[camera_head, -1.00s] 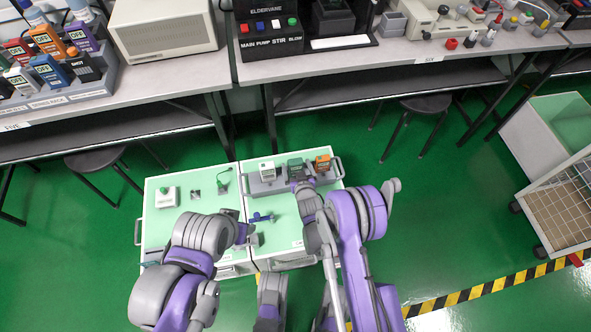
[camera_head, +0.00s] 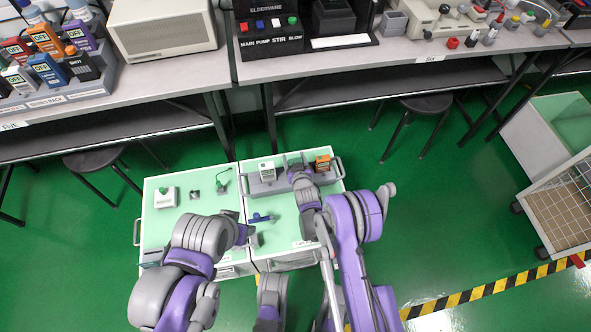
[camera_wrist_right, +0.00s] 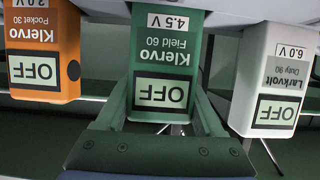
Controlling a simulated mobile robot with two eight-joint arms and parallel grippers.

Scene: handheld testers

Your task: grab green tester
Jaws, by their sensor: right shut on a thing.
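The green tester (camera_wrist_right: 160,62), marked Klervo Field 60, 4.5 V, with a screen reading OFF, shows upside down in the middle of the right wrist view. My right gripper (camera_wrist_right: 158,103) is shut on it, one finger on each side. In the head view my right gripper (camera_head: 297,172) is at the rack on the cart and largely hides the green tester. An orange tester (camera_wrist_right: 42,50) and a white tester (camera_wrist_right: 272,78) stand on either side, apart from the fingers. My left gripper (camera_head: 250,240) is low over the cart; its jaw opening is unclear.
The grey rack (camera_head: 256,188) sits on the pale green cart top (camera_head: 205,172). A blue item (camera_head: 261,217) lies in front of it, and a white box with a green button (camera_head: 165,196) stands at the left. Benches with equipment run along the back.

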